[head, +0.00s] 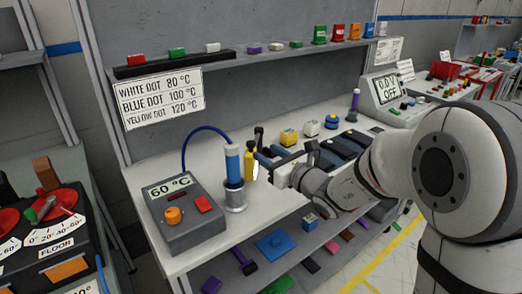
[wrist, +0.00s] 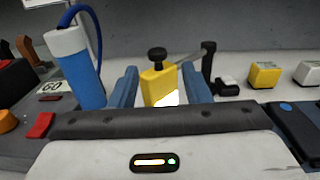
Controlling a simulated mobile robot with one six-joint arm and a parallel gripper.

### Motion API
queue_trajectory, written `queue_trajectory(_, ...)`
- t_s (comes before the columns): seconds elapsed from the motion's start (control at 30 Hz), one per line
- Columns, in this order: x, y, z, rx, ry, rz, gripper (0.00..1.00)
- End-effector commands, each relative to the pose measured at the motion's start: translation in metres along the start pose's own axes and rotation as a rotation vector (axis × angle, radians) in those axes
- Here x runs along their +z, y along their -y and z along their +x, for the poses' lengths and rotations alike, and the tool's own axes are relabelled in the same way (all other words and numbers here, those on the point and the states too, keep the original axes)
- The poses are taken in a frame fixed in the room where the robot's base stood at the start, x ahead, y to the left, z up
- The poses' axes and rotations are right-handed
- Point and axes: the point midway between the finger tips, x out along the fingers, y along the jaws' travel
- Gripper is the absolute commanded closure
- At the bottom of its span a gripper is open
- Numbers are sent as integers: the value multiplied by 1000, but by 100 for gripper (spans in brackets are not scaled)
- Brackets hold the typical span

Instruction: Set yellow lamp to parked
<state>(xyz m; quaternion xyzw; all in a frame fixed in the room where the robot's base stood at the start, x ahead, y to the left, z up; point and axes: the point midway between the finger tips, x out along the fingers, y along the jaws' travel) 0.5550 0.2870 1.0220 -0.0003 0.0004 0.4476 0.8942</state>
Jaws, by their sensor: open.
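The yellow lamp (head: 251,167) is a small yellow block with a black knob on top and a bright white patch low on its face. In the wrist view the lamp (wrist: 157,84) appears between my two blue fingers, with a gap on each side. A grey arm runs from it to a black post (wrist: 208,62) at right. My gripper (wrist: 160,80) is open and holds nothing; in the head view my gripper (head: 268,166) is beside the lamp. Its exact depth relative to the lamp is unclear.
The soldering iron (head: 233,163) stands in a metal holder left of the lamp. A grey control box (head: 185,215) reading 60 °C is left of that. A yellow cube (head: 288,137) and a white cube (head: 311,129) stand behind. Dark blue trays (head: 337,152) lie to the right.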

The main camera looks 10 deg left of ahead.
Motion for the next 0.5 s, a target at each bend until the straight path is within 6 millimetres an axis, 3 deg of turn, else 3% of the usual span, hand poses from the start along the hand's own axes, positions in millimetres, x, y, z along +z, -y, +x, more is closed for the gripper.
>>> queue_trajectory(0.33,0,0,-7,-1,1,1,57)
queue_trajectory(0.5,2,-5,-11,28,-11,-38,71)
